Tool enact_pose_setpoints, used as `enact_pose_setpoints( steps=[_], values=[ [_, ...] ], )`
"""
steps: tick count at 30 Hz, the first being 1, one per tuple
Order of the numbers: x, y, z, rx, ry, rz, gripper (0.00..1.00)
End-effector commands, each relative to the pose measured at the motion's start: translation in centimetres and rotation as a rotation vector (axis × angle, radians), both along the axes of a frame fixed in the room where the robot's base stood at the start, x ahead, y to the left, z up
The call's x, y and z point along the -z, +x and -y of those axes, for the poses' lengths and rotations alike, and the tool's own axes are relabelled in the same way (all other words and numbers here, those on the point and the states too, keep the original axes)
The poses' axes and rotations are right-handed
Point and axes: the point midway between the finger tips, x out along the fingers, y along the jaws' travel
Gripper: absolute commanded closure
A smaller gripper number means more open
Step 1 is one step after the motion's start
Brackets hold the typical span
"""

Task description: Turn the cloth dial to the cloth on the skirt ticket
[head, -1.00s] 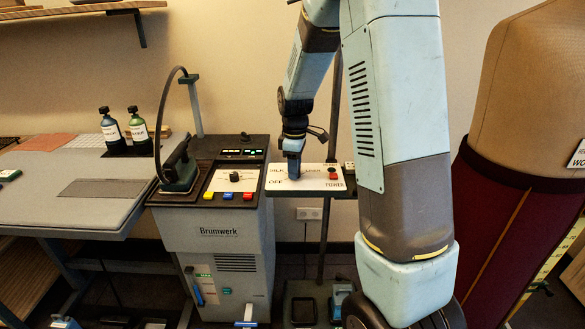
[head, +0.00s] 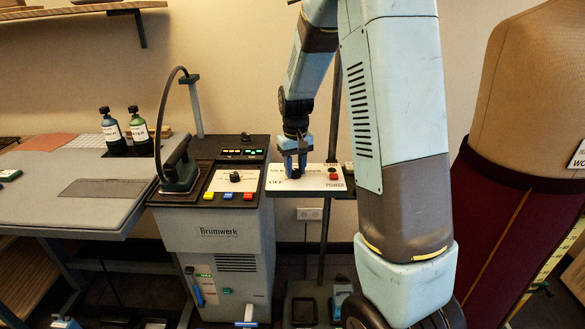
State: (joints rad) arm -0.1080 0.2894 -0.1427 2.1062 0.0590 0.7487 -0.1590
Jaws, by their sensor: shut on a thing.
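The cloth dial (head: 294,171) is a dark knob on a white panel (head: 276,186) right of the pressing station, mostly hidden by my gripper. My gripper (head: 294,173) points down over the panel, its two blue fingers shut on the dial from left and right. "OFF" is readable at the panel's lower left; the other cloth words are small or covered, so the setting cannot be told. The skirt ticket (head: 578,156) is a white card at the right edge, on the dress form with the dark red skirt (head: 490,225). It is cut off; only "WO" shows.
A red power button (head: 333,175) sits at the panel's right. The grey Brumwerk station (head: 225,235) stands left, with another knob (head: 235,177), coloured buttons and an iron (head: 180,170). Two bottles (head: 122,130) stand on the ironing table (head: 50,205). My arm fills the middle right.

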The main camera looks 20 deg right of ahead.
Motion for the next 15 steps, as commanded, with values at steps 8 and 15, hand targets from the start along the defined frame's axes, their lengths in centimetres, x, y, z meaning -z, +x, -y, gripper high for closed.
enact_pose_setpoints(
  steps=[8,15],
  values=[
    [-0.17,0.25,0.13,0.264,0.000,0.008,0.95],
    [-0.14,0.21,0.06,0.481,0.002,0.006,0.95]
  ],
)
